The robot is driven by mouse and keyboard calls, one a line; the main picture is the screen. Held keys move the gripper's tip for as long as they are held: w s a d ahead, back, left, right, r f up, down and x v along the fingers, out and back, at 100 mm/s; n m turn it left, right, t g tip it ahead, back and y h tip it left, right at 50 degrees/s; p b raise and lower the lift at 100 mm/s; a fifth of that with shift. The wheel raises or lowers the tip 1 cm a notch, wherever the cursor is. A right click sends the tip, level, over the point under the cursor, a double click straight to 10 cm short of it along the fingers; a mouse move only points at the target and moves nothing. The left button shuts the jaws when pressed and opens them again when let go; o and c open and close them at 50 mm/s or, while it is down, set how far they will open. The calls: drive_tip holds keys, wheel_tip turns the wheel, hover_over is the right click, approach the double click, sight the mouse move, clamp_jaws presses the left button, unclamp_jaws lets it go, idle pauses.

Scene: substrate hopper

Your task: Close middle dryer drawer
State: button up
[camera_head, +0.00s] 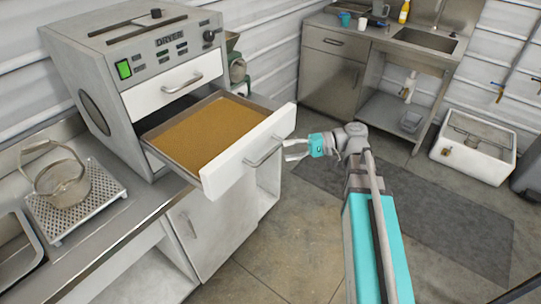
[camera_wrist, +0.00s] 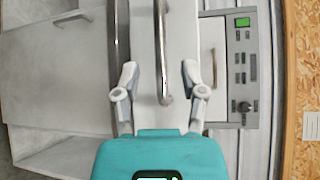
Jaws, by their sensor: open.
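The grey dryer (camera_head: 60,55) stands on a steel counter at the left. Its open drawer (camera_head: 235,165), below a shut upper drawer (camera_head: 165,90), is pulled far out and holds a flat layer of brown material (camera_head: 210,135). Its white front carries a curved metal handle (camera_head: 262,155), which also shows in the wrist view (camera_wrist: 164,60). My gripper (camera_head: 296,150) is just in front of that handle. In the wrist view my gripper (camera_wrist: 160,78) is open, with one finger on each side of the handle's end. I cannot tell whether they touch the drawer front.
A sink unit (camera_head: 425,40) and a white basin (camera_head: 475,145) are at the back right. The floor around the dark mat (camera_head: 430,205) is clear.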

sight(272, 154)
drive_tip(key=shift+s+a+f+b, duration=0.15)
drive_tip(key=shift+a, duration=0.9)
drive_tip(key=shift+s+a+f+b, duration=0.1)
drive_tip(key=shift+a, duration=0.95)
drive_tip(key=shift+s+a+f+b, duration=0.15)
drive_tip(key=shift+a, duration=0.9)
clamp_jaws()
